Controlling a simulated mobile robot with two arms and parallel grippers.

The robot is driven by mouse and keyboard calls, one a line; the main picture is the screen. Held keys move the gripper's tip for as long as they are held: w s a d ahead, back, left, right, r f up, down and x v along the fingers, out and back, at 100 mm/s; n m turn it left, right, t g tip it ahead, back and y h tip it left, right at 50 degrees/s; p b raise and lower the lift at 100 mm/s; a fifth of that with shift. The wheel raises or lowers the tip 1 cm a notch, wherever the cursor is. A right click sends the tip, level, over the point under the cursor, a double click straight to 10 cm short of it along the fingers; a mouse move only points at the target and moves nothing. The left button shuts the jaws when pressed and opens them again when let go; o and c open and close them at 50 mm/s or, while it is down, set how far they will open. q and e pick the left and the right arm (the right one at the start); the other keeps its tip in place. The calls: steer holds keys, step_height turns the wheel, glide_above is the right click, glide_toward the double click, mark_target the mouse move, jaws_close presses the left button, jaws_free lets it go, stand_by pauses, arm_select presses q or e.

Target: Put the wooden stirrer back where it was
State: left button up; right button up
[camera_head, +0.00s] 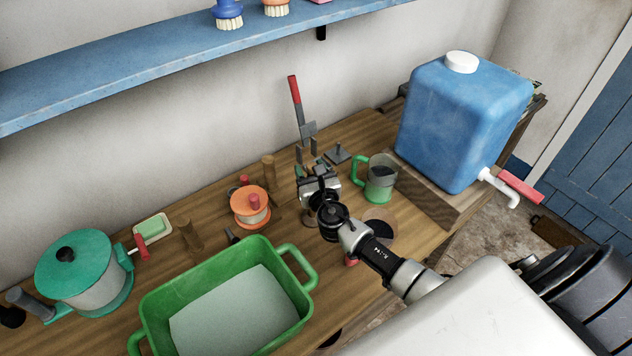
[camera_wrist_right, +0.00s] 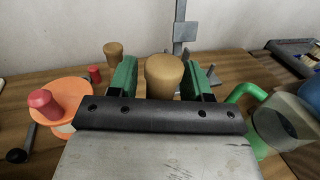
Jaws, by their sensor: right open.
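My right gripper (camera_head: 314,168) is over the wooden worktop near the wall. In the wrist view its two green-padded fingers (camera_wrist_right: 160,78) are apart, with a tan, round-topped wooden piece (camera_wrist_right: 164,72) between them. This looks like the wooden stirrer's top. I cannot tell whether the fingers touch it, and its lower part is hidden by the gripper. Another wooden peg (camera_wrist_right: 113,54) stands to its left; a similar upright peg shows in the head view (camera_head: 268,170). My left gripper is not in view.
A grey post with a red handle (camera_head: 296,92) stands behind my gripper. A green mug (camera_head: 380,186) and blue water container (camera_head: 462,125) are right. An orange reel (camera_head: 250,206), green basin (camera_head: 272,349) and teal-lidded pot (camera_head: 97,295) are left. A blue shelf (camera_head: 150,65) overhangs.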

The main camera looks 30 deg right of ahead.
steer(key=s+a+b, duration=0.1)
steer(key=s+a, duration=0.1)
steer(key=s, duration=0.9)
steer(key=shift+s, duration=0.4)
steer(key=shift+a, duration=0.1)
